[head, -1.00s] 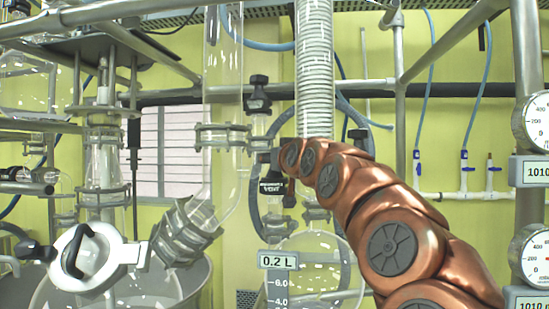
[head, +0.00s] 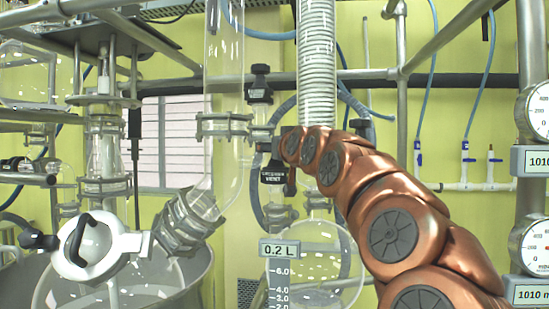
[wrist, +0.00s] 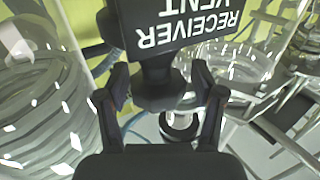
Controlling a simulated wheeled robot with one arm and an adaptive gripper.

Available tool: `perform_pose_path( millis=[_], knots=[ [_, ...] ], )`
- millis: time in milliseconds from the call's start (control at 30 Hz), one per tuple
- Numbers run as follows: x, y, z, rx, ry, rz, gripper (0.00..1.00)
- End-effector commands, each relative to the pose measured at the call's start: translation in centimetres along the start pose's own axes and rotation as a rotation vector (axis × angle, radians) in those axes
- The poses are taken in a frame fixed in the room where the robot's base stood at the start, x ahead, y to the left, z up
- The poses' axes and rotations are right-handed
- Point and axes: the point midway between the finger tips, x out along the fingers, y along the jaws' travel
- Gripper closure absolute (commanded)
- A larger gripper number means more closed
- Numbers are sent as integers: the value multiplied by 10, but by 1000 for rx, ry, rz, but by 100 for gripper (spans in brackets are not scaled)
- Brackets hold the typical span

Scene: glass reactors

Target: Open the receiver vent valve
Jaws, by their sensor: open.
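The receiver vent valve has a black block with white "RECEIVER VENT" lettering (head: 273,174), just left of the end of my copper arm in the head view. In the wrist view the black label block (wrist: 185,25) is large and upside down at the top. Below it a dark valve hub (wrist: 163,88) lies between the two fingers of my gripper (wrist: 163,100). The fingers are open, one on each side of the hub, with gaps visible. In the head view the fingers are mostly hidden by my arm and dark fittings.
A clear glass tube with a metal clamp (head: 225,125) stands left of the valve. A round glass flask (head: 325,262) with a "0.2 L" sign (head: 280,250) is below. In the wrist view coiled glass (wrist: 45,110) is close on the left.

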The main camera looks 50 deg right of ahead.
Motion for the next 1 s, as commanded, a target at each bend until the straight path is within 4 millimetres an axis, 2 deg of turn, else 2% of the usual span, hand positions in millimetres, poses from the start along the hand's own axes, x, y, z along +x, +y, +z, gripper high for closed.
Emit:
perform_pose_path(
  millis=[367,1000],
  knots=[
    [0,3,3,-1,-2,36,24],
    [0,3,3,-4,-3,254,24]
  ],
)
